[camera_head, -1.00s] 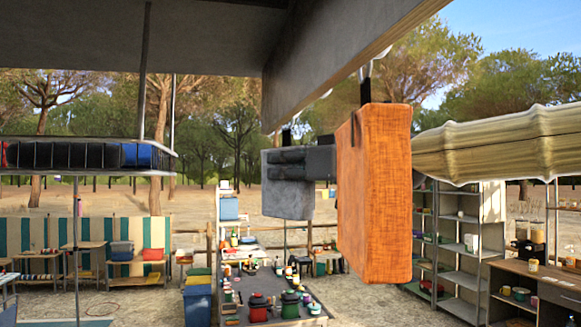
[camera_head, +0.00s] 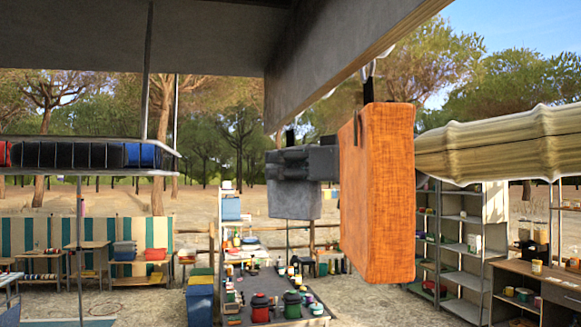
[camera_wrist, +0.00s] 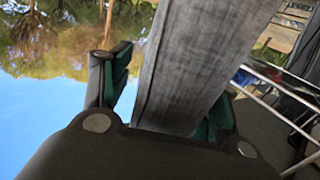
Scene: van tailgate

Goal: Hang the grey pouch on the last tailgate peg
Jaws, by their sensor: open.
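The grey pouch (camera_head: 294,204) hangs upright below the grey tailgate panel (camera_head: 340,55), left of and farther off than the orange pouch. A short dark loop (camera_head: 290,136) shows above it, near the panel's lower edge; whether it sits on a peg I cannot tell. My gripper (camera_head: 293,160) is at the pouch's upper part, its right side hidden behind the orange pouch. In the wrist view my gripper (camera_wrist: 165,95) is open, with one finger on each side of a grey slab (camera_wrist: 195,65), which seems to be the pouch. Contact is unclear.
The orange pouch (camera_head: 385,190) hangs close in front from a pale hook (camera_head: 368,72). A rolled awning (camera_head: 500,145) is at right, a rack with bins (camera_head: 90,155) at left. A table with pots (camera_head: 270,300) stands below. Open air lies left of the grey pouch.

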